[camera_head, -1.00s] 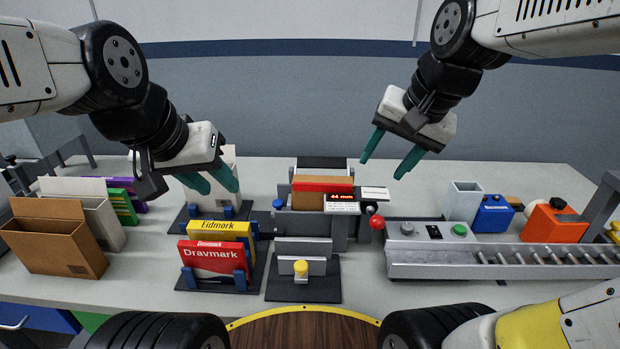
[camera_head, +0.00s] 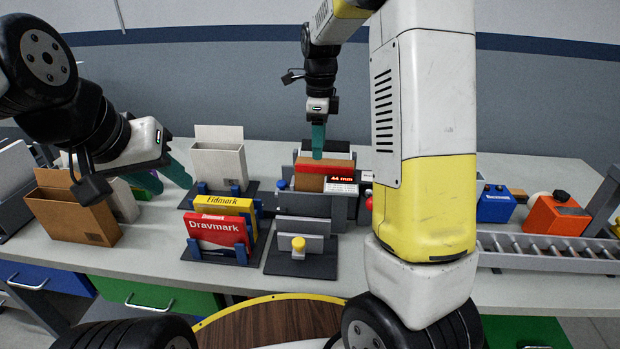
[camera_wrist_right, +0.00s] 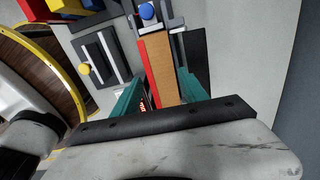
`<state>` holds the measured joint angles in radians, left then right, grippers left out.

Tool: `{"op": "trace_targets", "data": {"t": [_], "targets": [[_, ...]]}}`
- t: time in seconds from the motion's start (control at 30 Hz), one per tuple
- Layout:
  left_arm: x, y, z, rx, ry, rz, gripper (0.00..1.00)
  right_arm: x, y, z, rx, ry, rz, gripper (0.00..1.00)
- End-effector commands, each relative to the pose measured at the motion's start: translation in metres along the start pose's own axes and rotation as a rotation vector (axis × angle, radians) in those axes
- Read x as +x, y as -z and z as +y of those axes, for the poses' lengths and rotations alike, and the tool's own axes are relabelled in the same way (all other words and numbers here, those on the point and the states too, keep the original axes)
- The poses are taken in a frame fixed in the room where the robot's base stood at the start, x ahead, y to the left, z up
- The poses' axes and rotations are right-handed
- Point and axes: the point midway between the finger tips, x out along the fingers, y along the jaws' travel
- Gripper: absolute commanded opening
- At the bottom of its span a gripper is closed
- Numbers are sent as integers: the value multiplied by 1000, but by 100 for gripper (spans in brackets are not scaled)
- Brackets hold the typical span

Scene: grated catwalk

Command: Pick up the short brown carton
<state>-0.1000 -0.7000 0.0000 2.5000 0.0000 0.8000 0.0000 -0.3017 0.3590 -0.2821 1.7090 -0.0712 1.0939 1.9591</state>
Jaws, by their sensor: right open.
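A short brown carton (camera_head: 75,214) with an open top and a raised flap stands at the left of the table. My left gripper (camera_head: 174,186) is open and empty, up and to the right of it. A brown block with a red strip (camera_head: 312,181) sits in a grey machine with a "44 mm" display; I cannot tell whether it is a carton. My right gripper (camera_head: 318,155) is open above that machine. In the right wrist view its fingers (camera_wrist_right: 160,82) lie on either side of the brown and red block (camera_wrist_right: 160,65); contact cannot be told.
A white open carton (camera_head: 216,162) stands in a rack, with yellow (camera_head: 224,205) and red (camera_head: 217,230) boxes in front. A small fixture with a yellow knob (camera_head: 298,246) is beside them. A roller conveyor (camera_head: 545,250) and blue and orange boxes are at right. My right arm hides the table's middle right.

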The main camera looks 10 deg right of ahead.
Motion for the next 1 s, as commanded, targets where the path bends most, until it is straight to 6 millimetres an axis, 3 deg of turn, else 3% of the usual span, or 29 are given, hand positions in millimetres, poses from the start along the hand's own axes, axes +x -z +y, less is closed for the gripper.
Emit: {"op": "trace_targets", "data": {"t": [0.4, 0.73, 0.77, 1.0], "targets": [[0, 0, 0, 0, 0, 0, 36, 57, 4, 0, -4, -4, 0, 51], [0, 0, 0, 0, 0, 0, 36, 65, 4, -1, -4, -1, -2, 51], [0, 0, 0, 0, 0, 0, 36, 65, 4, -1, -4, -1, -2, 49], [0, 0, 0, 0, 0, 0, 36, 65, 4, -1, -4, 0, -2, 2]]}}
